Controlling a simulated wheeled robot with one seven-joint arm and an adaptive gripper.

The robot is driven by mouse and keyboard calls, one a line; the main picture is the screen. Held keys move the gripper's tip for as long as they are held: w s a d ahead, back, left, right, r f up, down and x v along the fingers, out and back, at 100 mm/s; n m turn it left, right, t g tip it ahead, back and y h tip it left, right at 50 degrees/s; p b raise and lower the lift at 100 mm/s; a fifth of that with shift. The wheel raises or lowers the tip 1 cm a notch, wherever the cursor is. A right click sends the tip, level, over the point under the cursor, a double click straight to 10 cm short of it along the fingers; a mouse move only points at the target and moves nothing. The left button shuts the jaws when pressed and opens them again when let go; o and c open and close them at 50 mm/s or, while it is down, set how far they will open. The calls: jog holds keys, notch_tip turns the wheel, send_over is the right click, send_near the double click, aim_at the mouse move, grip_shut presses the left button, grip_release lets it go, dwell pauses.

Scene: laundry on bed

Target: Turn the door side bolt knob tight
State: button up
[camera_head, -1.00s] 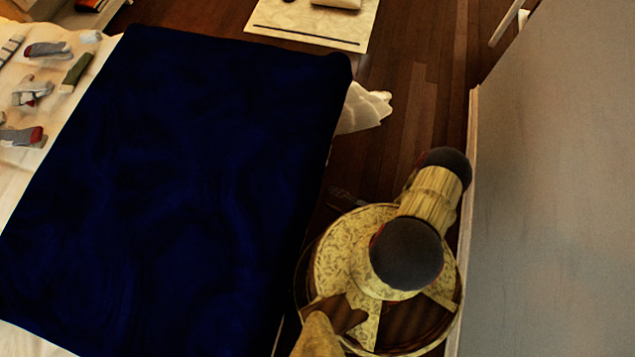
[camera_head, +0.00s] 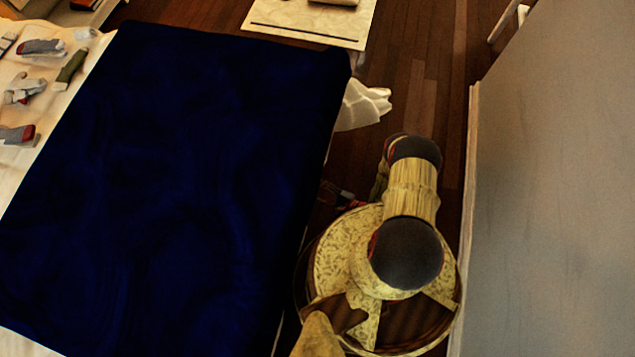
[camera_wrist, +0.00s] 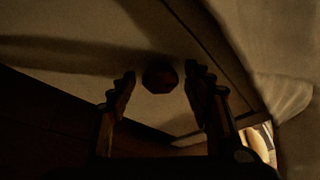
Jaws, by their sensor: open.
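A dark, round knob (camera_wrist: 160,76) shows in the wrist view against a pale surface (camera_wrist: 75,55). My gripper (camera_wrist: 159,80) is open, with one finger to each side of the knob in the picture. Gaps show between knob and fingertips, and I cannot tell how deep the knob sits between them. The view is dim, so the knob's turning position cannot be told. In the head view the knob is not visible; a dark, reddish part beside the bed (camera_head: 340,193) may be my gripper.
A bed with a dark blue cover (camera_head: 180,180) fills the left, with several socks (camera_head: 42,47) at its far left. A grey wall or panel (camera_head: 560,180) stands close on the right. Wooden floor (camera_head: 415,85) lies between, with a crumpled white cloth (camera_head: 362,105) by the bed.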

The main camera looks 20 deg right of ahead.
jog(key=c, duration=0.3)
jog(key=c, duration=0.8)
jog(key=shift+c, duration=0.2)
jog(key=shift+m, duration=0.3)
jog(key=m+g+y, duration=0.2)
jog(key=m, duration=0.3)
jog(key=m+g+y, duration=0.3)
jog(key=m, duration=0.3)
jog(key=m+g+y, duration=0.2)
jog(key=m+g, duration=0.1)
jog(key=m, duration=0.2)
jog(key=shift+w+d+f+m, duration=0.15)
jog(key=shift+w+d+m, duration=0.2)
jog(key=shift+w+m, duration=0.05)
jog(key=shift+w, duration=0.1)
dwell(0.5)
